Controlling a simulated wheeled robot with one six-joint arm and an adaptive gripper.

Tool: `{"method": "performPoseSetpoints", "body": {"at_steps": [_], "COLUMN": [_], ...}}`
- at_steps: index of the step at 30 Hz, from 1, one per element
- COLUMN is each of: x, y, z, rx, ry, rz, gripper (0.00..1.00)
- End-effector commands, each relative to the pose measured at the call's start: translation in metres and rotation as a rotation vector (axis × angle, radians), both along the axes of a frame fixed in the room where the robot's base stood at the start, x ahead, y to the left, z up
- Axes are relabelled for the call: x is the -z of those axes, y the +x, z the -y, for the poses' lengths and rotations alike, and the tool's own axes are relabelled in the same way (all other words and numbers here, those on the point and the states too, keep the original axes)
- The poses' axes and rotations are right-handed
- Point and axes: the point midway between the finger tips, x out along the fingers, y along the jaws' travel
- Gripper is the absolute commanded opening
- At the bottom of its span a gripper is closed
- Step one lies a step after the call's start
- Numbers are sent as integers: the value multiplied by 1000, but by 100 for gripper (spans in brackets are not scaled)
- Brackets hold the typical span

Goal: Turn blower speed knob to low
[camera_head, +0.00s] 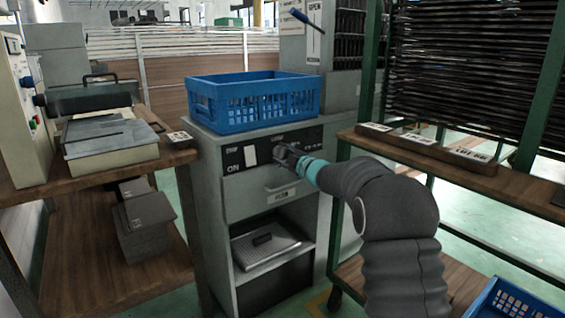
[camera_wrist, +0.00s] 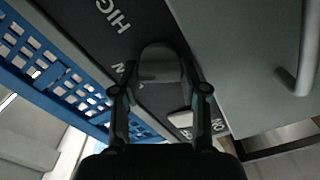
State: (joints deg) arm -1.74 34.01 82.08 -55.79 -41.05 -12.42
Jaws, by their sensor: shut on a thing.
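The blower speed knob (camera_wrist: 160,66) is a rounded grey knob on a black control panel (camera_wrist: 105,40). In the wrist view my gripper (camera_wrist: 160,82) has one finger on each side of it and is shut on it. The word HIGH shows on the panel to the upper left of the knob, and part of another label shows beside it. The LOW mark cannot be made out. In the head view my gripper (camera_head: 284,154) is at the right part of the panel (camera_head: 233,161) and hides most of the knob.
A pale switch (camera_head: 250,155) with ON lettering sits left of the knob. A blue crate (camera_head: 215,122) stands on the cabinet above the panel. A drawer handle (camera_head: 282,187) is below. Wooden shelves (camera_head: 75,182) flank the cabinet on both sides.

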Motion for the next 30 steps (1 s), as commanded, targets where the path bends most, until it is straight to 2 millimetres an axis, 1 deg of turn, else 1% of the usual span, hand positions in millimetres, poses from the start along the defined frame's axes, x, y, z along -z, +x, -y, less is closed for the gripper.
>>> {"method": "performPoseSetpoints", "body": {"at_steps": [1,9,15,22,30], "x": [6,6,5,4,3], "y": [0,0,-1,-1,-1], "z": [0,-1,-1,-1,-1], "rx": [0,0,-1,-1,-1], "ry": [-35,-221,-329,-408,-438], "rz": [26,154,228,281,302], "gripper": [9,9,9,9,9]}}
